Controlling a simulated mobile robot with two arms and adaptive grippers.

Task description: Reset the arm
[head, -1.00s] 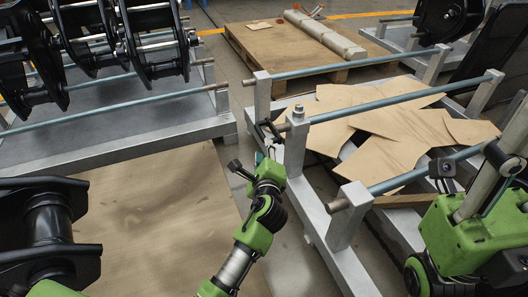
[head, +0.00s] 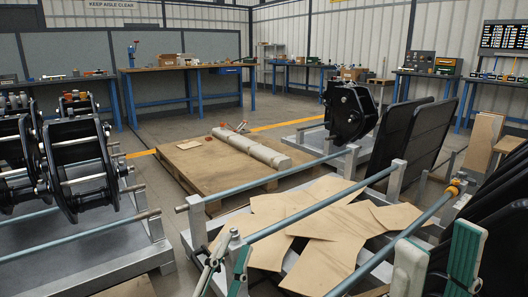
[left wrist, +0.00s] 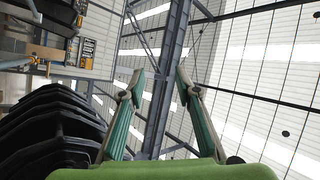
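My left gripper (head: 233,243) rises from the bottom edge of the head view, beside the near end of the grey rack. Its two fingers point up with a gap between them and nothing held. The left wrist view shows its green and grey fingers (left wrist: 159,80) apart and empty, pointing toward the roof beams. My right gripper (head: 440,236) stands at the bottom right of the head view, fingers up, wide apart and empty. The rest of both arms is out of the head view.
A grey rack with blue-grey bars (head: 320,214) and brown cardboard sheets (head: 335,240) fills the foreground. Black couplers (head: 75,165) hang on the left rack; another black coupler (head: 350,112) stands beyond. A wooden pallet (head: 195,172) lies behind. Black parts crowd the right edge.

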